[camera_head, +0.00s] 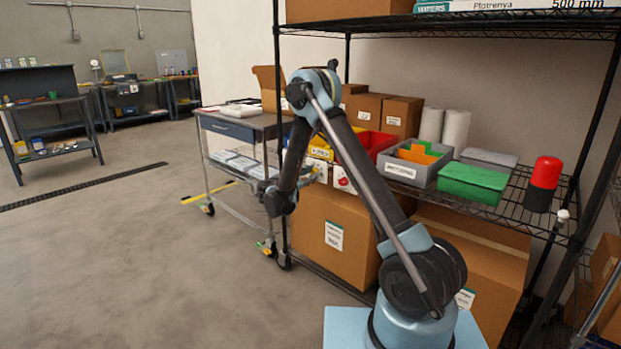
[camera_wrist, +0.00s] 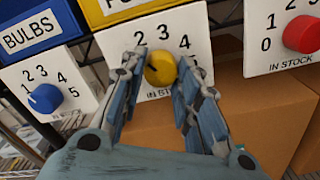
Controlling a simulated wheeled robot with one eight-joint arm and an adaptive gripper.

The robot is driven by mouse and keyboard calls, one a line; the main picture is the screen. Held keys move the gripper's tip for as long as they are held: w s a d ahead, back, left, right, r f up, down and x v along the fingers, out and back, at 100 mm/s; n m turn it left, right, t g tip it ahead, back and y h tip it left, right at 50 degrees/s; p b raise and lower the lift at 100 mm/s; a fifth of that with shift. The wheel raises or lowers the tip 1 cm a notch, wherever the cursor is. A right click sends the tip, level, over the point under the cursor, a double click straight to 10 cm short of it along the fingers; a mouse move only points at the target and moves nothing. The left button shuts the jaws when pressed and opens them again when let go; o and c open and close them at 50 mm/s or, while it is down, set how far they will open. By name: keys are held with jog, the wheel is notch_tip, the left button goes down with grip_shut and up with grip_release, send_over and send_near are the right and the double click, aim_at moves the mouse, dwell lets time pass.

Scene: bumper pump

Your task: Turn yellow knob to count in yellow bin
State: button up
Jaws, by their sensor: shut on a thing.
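The yellow knob (camera_wrist: 161,69) sits on a white number plate (camera_wrist: 146,30) below the yellow bin (camera_wrist: 112,10) in the wrist view. My gripper (camera_wrist: 161,62) has its two blue-grey fingers on either side of the knob and is shut on it. The numbers 2, 3 and 4 show above the knob; the fingers hide other parts of the dial. Which number the knob points to cannot be told clearly. The bin's contents are out of the wrist view. In the head view, the yellow bin (camera_head: 321,142) is partly behind my arm and its contents cannot be made out.
A blue knob (camera_wrist: 45,98) on its own plate is to the left, under a blue bin (camera_wrist: 40,30) labelled BULBS. A red knob (camera_wrist: 302,34) is to the right. Cardboard boxes (camera_wrist: 250,110) stand below. Grey (camera_head: 410,171) and green (camera_head: 473,182) containers share the wire shelf.

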jog(key=shift+m, duration=1)
jog(key=o, duration=1.1)
jog(key=shift+c, duration=0.2)
jog(key=v, duration=1.2)
